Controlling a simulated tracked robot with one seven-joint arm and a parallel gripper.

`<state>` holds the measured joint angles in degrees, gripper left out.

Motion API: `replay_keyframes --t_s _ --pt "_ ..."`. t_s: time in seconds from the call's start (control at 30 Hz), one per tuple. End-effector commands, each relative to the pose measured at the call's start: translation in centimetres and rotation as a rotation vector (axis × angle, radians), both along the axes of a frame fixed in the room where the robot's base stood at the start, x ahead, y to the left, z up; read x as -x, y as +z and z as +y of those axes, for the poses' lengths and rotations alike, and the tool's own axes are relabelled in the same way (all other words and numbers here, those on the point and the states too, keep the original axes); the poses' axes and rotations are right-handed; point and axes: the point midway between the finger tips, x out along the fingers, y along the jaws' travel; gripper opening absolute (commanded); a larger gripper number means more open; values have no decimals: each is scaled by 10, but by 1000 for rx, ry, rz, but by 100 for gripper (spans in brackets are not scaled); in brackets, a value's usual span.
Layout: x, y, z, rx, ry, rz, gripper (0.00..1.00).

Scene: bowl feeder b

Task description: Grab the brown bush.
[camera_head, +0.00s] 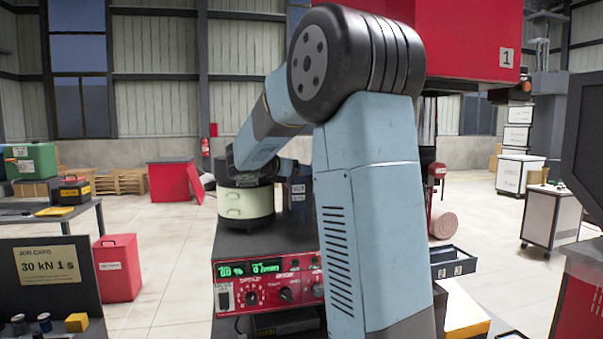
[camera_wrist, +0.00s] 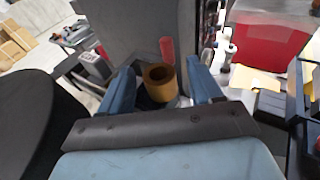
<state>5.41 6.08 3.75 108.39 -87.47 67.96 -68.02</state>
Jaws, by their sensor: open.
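The brown bush (camera_wrist: 158,88) is a short ring-shaped cylinder with an open bore, upright or nearly so in the wrist view. My gripper (camera_wrist: 163,80) is open, with one blue finger to the left of the bush and the other to its right. The bush shows between the fingers; I cannot tell how deep it sits between them or whether either finger touches it. In the head view my arm reaches to the cream round bowl feeder (camera_head: 246,203). The bush and the fingertips cannot be made out there.
A red control panel (camera_head: 266,285) with green readouts is below the feeder. A dark compartment tray (camera_head: 453,262) is right of my arm. A red upright piece (camera_wrist: 167,50) stands just behind the bush in the wrist view.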

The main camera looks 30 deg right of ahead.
Motion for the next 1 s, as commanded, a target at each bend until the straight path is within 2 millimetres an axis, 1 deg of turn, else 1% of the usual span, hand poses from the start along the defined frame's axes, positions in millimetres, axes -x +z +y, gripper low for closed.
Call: replay_keyframes --t_s 0.03,0.1,0.3,0.9,1.0 --pt "-1 -1 -5 0 -2 0 64" --pt "-2 -1 -8 1 0 0 64" --pt "-2 -1 -7 1 1 0 63" --pt "-2 -2 -7 0 1 1 6" --pt "-2 -2 -7 0 1 1 6"
